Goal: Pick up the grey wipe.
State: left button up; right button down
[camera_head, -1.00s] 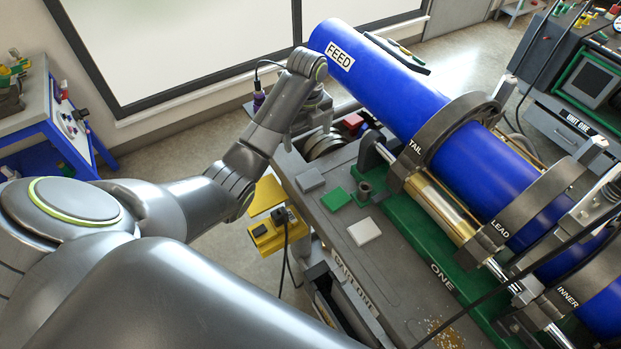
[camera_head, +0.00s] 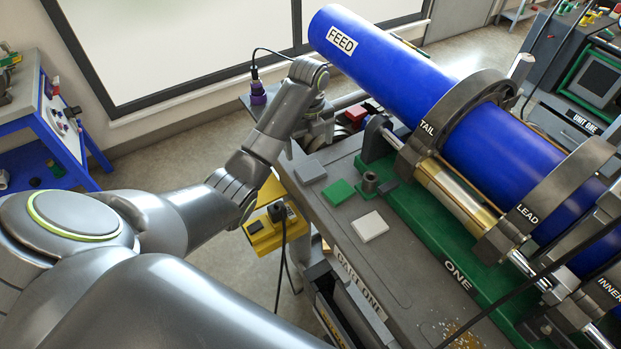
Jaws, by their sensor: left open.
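The grey wipe (camera_head: 310,171) is a flat square pad lying on the grey cart top, near its left edge. A green pad (camera_head: 338,191) and a white pad (camera_head: 369,226) lie in a row with it towards the front. My left gripper (camera_head: 319,132) is open and points down just behind the grey wipe, apart from it in the picture. My wrist hides part of the gripper, and its height above the cart is hard to judge. My right gripper is not in view.
A blue pipe (camera_head: 400,80) lies in the TAIL, LEAD and INNER clamps on a green bed (camera_head: 425,220) to the right. A red block (camera_head: 356,113) stands behind the gripper. A yellow box (camera_head: 264,236) with a cable hangs at the cart's left side.

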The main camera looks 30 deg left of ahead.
aim_at(311, 170)
pick_arm(q)
jog(key=shift+f, duration=0.75)
jog(key=shift+f+p, duration=0.3)
jog(key=shift+f, duration=0.15)
jog(key=shift+d+f, duration=0.1)
jog(key=shift+f, duration=0.65)
notch_tip(311, 170, down, 4)
jog(key=shift+s+d+r+p, duration=0.15)
jog(key=shift+r+p, duration=0.05)
jog(key=shift+p, duration=0.5)
jog(key=shift+f, duration=0.45)
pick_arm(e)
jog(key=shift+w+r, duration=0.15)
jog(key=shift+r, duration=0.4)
pick_arm(q)
jog(key=c, duration=1)
jog(key=shift+c, duration=0.2)
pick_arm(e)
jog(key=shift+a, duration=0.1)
pick_arm(q)
jog(key=shift+r, duration=0.1)
